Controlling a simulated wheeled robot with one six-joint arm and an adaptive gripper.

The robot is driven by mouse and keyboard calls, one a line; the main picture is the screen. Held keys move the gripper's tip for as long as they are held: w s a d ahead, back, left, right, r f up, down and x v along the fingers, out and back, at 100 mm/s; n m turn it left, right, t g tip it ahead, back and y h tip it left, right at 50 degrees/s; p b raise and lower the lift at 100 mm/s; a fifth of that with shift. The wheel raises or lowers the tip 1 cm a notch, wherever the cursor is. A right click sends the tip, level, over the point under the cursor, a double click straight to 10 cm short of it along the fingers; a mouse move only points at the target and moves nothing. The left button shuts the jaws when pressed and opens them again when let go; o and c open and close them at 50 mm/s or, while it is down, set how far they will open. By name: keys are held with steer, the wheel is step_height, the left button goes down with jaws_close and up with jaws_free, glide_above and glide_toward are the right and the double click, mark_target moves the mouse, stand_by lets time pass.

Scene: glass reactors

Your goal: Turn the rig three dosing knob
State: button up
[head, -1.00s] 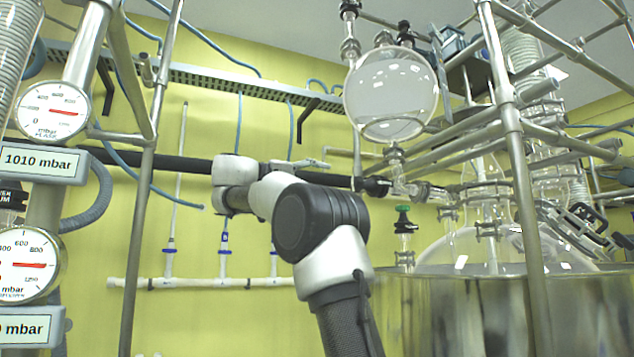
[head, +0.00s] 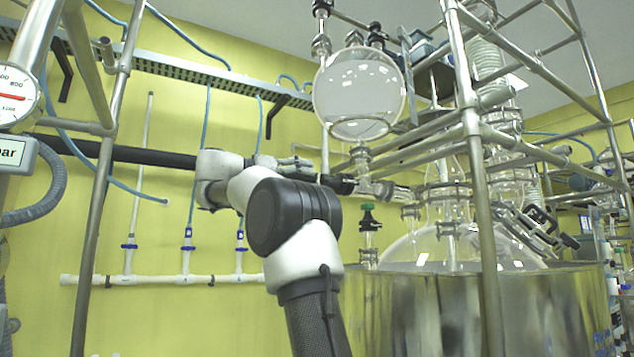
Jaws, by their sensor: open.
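My arm rises from the bottom centre of the head view and bends to a grey wrist. My gripper (head: 300,168) shows small and partly hidden behind the arm, pointing right with its jaws apart. A dark knob-like part (head: 342,184) sits just right of it, on the glass valve line below the round flask (head: 360,92). I cannot tell whether the jaws are around this part or only beside it. A green-capped glass valve (head: 367,214) stands lower to the right. No label shows which knob is the rig three dosing knob.
A metal tube frame (head: 473,150) crosses the right side, in front of the glassware. A large steel vessel (head: 420,310) fills the lower right. A pressure gauge (head: 14,97) stands at the left edge.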

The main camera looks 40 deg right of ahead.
mark_target(319, 180)
steer(key=d+m, duration=0.1)
steer(key=d, duration=0.1)
steer(key=s+d+m, duration=0.1)
steer(key=d, duration=0.2)
steer(key=d+m, duration=0.1)
steer(key=d, duration=0.1)
steer(key=shift+s+d, duration=0.15)
steer(key=shift+d, duration=0.2)
steer(key=shift+c, duration=0.5)
steer(key=c, duration=1)
